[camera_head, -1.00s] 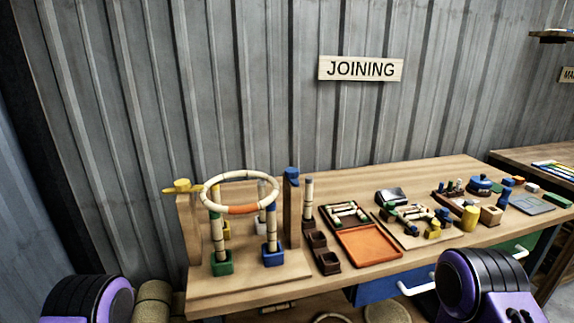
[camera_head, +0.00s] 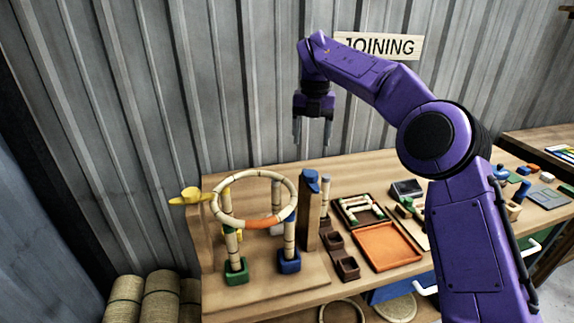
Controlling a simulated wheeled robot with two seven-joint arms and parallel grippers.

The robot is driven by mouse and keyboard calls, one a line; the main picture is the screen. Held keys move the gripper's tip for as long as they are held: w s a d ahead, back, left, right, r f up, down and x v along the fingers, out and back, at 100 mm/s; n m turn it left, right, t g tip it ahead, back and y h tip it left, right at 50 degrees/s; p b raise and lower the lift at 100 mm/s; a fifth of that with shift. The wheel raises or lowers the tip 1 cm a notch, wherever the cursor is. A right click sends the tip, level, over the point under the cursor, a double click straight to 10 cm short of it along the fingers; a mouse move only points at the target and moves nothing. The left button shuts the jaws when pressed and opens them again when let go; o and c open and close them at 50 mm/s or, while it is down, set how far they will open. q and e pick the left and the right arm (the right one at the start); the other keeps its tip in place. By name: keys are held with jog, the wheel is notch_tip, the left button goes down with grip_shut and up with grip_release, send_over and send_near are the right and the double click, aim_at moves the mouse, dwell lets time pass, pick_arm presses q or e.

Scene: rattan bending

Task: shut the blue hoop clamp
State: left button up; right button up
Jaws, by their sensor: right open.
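The blue hoop clamp (camera_head: 311,181) sits on top of a wooden upright (camera_head: 309,220) to the right of the hoop. It is small here, and I cannot tell how far its lever is swung. The pale rattan hoop (camera_head: 214,203) has an orange section at its front and rests level on segmented posts. A yellow clamp (camera_head: 187,196) sticks out to the left of the hoop. My right gripper (camera_head: 312,141) points down above the blue clamp in the picture, apart from it, open and empty. My left gripper is out of view.
The green foot (camera_head: 236,273) and blue foot (camera_head: 289,262) hold the front posts on a wooden board. Brown cups (camera_head: 347,268) and an orange tray (camera_head: 386,247) lie to the right. My right arm covers part of the bench. A corrugated wall stands behind.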

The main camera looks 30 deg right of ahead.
aim_at(310, 174)
notch_tip(310, 174, down, 9)
jog(key=shift+s+f, duration=0.1)
jog(key=shift+f, duration=0.1)
jog(key=shift+s+f, duration=0.2)
jog(key=shift+f, duration=0.3)
jog(key=shift+w, duration=0.1)
jog(key=c, duration=1.1)
